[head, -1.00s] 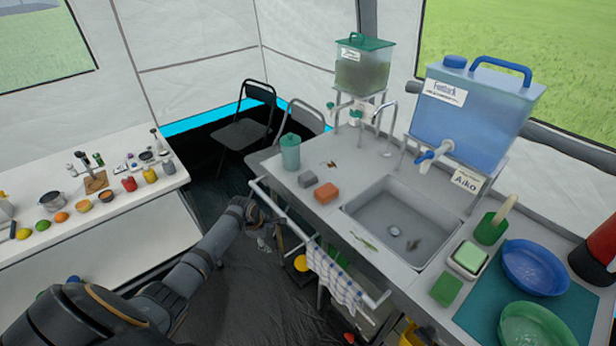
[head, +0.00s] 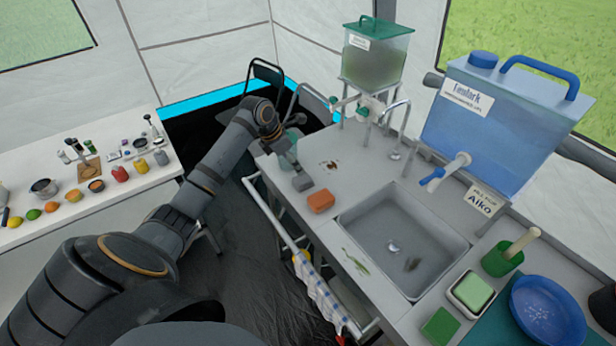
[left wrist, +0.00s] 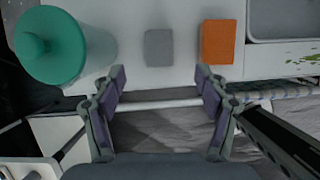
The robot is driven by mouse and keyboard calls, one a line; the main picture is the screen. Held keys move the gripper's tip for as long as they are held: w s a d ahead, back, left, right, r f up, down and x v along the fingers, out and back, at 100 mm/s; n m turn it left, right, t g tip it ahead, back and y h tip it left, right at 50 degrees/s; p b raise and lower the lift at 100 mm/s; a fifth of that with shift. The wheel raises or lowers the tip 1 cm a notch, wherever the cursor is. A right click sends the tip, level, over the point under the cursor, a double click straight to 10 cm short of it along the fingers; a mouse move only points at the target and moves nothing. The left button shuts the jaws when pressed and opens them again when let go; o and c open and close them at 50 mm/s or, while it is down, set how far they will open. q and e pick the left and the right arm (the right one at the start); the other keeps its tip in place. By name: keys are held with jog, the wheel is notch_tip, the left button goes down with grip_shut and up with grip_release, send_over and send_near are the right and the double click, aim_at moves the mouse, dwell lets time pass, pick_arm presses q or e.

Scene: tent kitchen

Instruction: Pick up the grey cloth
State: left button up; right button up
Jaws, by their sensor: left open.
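A small grey block-shaped piece (head: 303,182), the only loose grey thing on the counter and perhaps the folded grey cloth, lies on the counter's left front part. It also shows in the left wrist view (left wrist: 158,47), left of an orange block (left wrist: 217,41). The orange block also shows in the head view (head: 321,201). My left gripper (left wrist: 160,82) is open and empty, its two fingers spread to either side below the grey piece in the wrist picture. In the head view my left gripper (head: 292,163) is just behind the grey piece, partly covering it. My right gripper is not in view.
A front rail (head: 270,217) with a checked towel (head: 318,290) runs along the counter edge. The sink (head: 400,240) is to the right. A white side table (head: 100,205) stands at left.

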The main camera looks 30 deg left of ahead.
aim_at(302, 179)
pick_arm(q)
jog(key=x, duration=0.3)
jog(key=shift+s+d+f, duration=0.1)
jog(key=shift+d+f, duration=0.1)
jog(key=shift+f, duration=0.25)
jog(key=shift+x, duration=0.85)
jog(key=x, duration=0.3)
jog(key=shift+a+f+p, duration=0.1)
jog(key=shift+f+p, duration=0.3)
jog(key=shift+w+f, duration=0.25)
jog(key=shift+f, duration=0.05)
jog(key=shift+s, duration=0.1)
jog(key=c, duration=1)
jog(key=shift+c, duration=0.2)
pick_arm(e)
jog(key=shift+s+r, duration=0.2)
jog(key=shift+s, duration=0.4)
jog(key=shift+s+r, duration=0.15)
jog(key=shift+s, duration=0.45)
pick_arm(q)
jog(key=shift+r, duration=0.1)
